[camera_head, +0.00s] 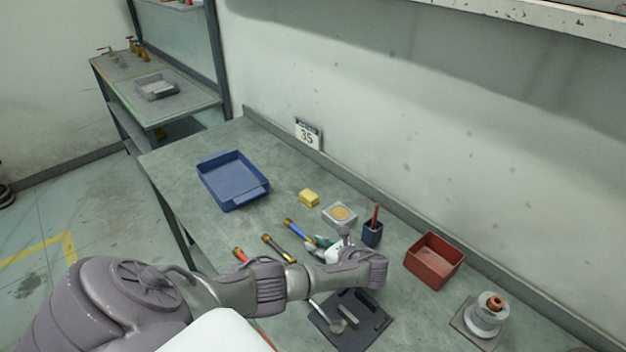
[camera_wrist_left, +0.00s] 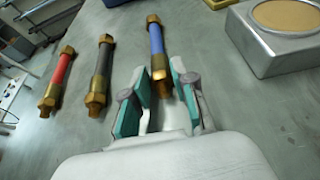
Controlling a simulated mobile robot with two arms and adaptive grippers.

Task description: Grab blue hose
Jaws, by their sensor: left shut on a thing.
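The blue hose (camera_head: 298,230) has brass ends and lies on the grey-green workbench in the head view. My left gripper (camera_head: 317,243) is at its near end. In the left wrist view the blue hose (camera_wrist_left: 157,42) points away from me, with its near brass fitting between the teal pads of the left gripper (camera_wrist_left: 160,88), which is shut on it. The black hose (camera_wrist_left: 101,75) and the red hose (camera_wrist_left: 60,82) lie to the left, apart from the gripper. My right gripper is not in view.
A blue tray (camera_head: 233,181), yellow block (camera_head: 309,197), grey box with a tan disc (camera_head: 340,215), dark blue cup (camera_head: 372,234) and red bin (camera_head: 434,261) stand on the bench. A dark plate (camera_head: 348,322) lies near my arm. The wall bounds the back.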

